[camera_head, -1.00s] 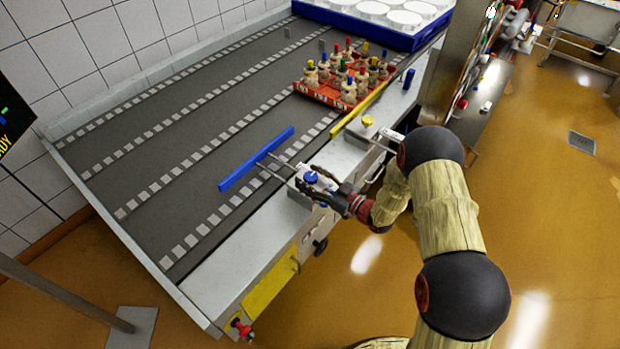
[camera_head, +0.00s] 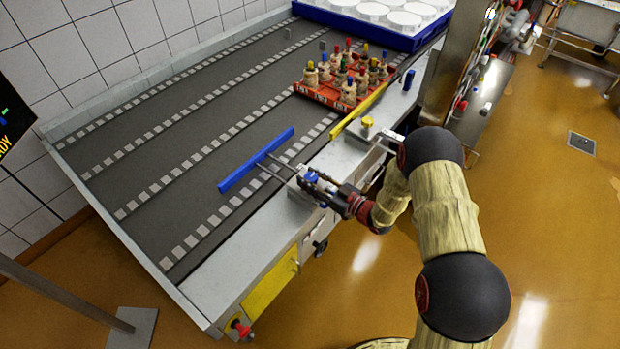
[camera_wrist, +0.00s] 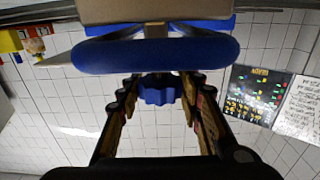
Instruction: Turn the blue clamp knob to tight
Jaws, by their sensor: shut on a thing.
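The blue clamp knob (camera_head: 311,177) sits on a pale clamp block at the near edge of the conveyor table, partly covered by my fingers. In the wrist view, the lobed blue knob (camera_wrist: 157,89) lies between the fingertips. My gripper (camera_head: 315,182) is shut on the knob, with its fingers on either side of it; it also shows in the wrist view (camera_wrist: 158,98). Any mark for tight is too small to read.
A yellow knob (camera_head: 367,121) stands on the table edge farther back, near a yellow rail (camera_head: 358,112). A red crate (camera_head: 325,97) of several capped bottles and a blue tray (camera_head: 400,38) of white moulds lie beyond. The left belt is mostly clear.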

